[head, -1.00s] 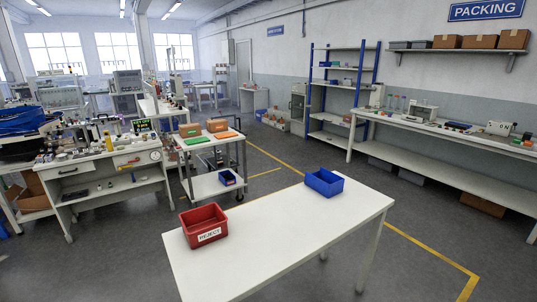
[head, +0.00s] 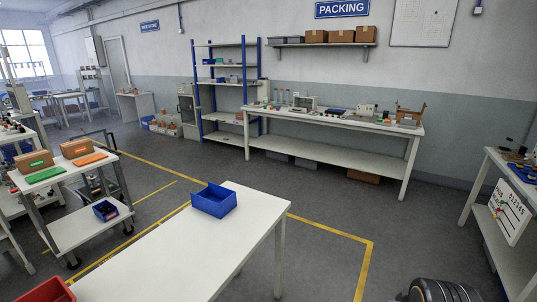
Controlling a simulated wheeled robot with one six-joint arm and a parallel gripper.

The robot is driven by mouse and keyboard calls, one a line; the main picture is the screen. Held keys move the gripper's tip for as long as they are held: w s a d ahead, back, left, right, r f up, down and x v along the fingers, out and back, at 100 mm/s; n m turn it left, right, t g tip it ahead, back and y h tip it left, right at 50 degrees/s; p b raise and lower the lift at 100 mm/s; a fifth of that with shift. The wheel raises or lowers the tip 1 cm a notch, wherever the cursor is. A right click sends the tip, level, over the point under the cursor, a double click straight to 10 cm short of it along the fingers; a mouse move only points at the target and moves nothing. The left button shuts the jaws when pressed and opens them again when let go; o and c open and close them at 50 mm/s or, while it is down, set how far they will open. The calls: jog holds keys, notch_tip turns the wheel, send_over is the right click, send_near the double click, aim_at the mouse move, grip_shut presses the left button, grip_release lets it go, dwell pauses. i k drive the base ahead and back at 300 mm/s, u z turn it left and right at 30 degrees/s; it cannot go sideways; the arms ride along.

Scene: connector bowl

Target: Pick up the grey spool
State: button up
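I cannot make out a grey spool in the head view; small items on the benches are too small to tell apart. My gripper is not in view. The near white table (head: 165,250) holds an open blue bin (head: 214,200) at its far end. Part of a red bin (head: 47,291) shows at the lower left edge.
A cart (head: 85,225) with boxes stands left. Along the back wall are a blue-post shelf (head: 228,90) and a packing bench (head: 330,120) with small items. Another bench (head: 490,200) is at right. The floor (head: 330,225) between is clear. A dark round shape at lower right is unclear.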

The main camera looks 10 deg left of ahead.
aim_at(92, 178)
jog(key=i, duration=4.75)
jog(key=u, duration=2.4)
jog(key=i, duration=8.4)
